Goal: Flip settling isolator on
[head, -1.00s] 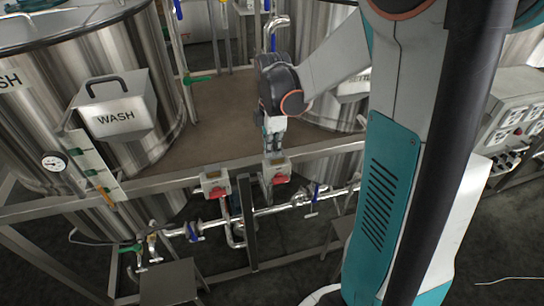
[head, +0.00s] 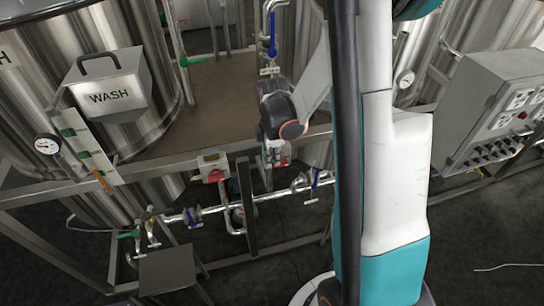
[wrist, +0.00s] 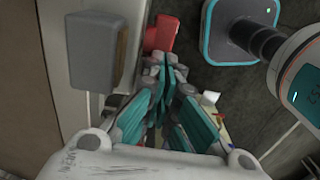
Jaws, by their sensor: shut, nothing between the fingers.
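Two grey isolator boxes with red handles sit on the front rail. The left isolator (head: 212,166) is in plain view, with its red handle low on its front. The right isolator (head: 284,155) is partly hidden behind my gripper (head: 268,152); I cannot read a name on either. In the wrist view my gripper (wrist: 165,78) is shut and empty, its fingertips close to a red handle (wrist: 160,32) beside a grey box (wrist: 92,55). I cannot tell whether the fingertips touch the handle.
A steel tank with a WASH box (head: 108,92) stands at the left. A control panel (head: 495,110) is at the right. A small metal step (head: 168,268) stands on the floor in front.

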